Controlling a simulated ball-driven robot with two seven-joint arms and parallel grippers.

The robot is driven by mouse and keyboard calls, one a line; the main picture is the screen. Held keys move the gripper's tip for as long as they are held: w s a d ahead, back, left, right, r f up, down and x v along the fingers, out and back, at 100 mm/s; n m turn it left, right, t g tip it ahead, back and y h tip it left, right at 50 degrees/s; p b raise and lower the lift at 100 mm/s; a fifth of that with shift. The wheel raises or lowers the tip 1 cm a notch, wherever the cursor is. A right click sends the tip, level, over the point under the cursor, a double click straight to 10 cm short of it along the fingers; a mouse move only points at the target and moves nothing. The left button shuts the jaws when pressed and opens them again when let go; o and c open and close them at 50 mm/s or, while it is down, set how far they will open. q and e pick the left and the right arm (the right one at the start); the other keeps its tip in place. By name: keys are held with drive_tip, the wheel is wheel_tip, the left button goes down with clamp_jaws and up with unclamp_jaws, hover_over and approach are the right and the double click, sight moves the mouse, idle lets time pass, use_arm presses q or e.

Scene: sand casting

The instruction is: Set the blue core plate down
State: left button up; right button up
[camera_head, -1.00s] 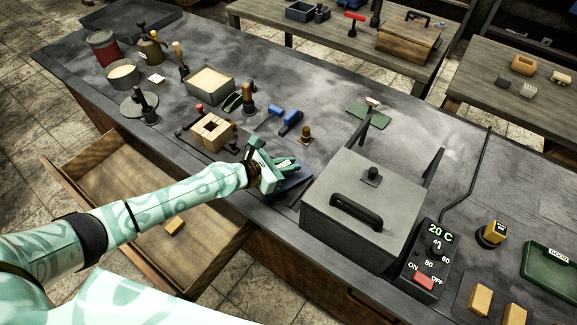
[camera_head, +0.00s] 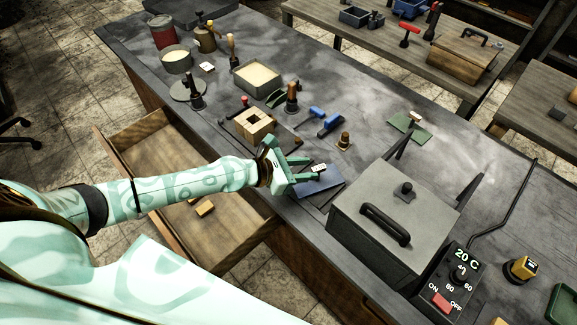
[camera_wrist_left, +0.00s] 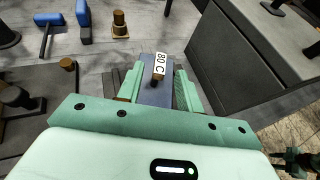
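The blue core plate (camera_head: 322,188) lies flat, apparently on a dark flat plate at the bench's front edge, left of the grey lidded box. A white tag marked "80 C" and a small brown piece show on it in the left wrist view (camera_wrist_left: 156,97). My left gripper (camera_head: 312,169) is over the plate with its fingers apart. In the left wrist view the plate shows between the two fingers (camera_wrist_left: 158,90), which look open. A small teal part at the lower right of that view (camera_wrist_left: 298,160) looks like my right gripper; its fingers cannot be made out.
The grey box (camera_head: 390,215) with handled lid stands close right of the plate, with a control panel (camera_head: 452,280) reading 20 C. A wooden core box (camera_head: 254,122) and blue-headed tools (camera_head: 330,125) lie beyond. An open drawer (camera_head: 165,170) juts out in front.

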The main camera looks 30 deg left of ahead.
use_arm(q)
drive_tip(key=v, duration=0.5)
drive_tip(key=shift+s+a+r, duration=0.2)
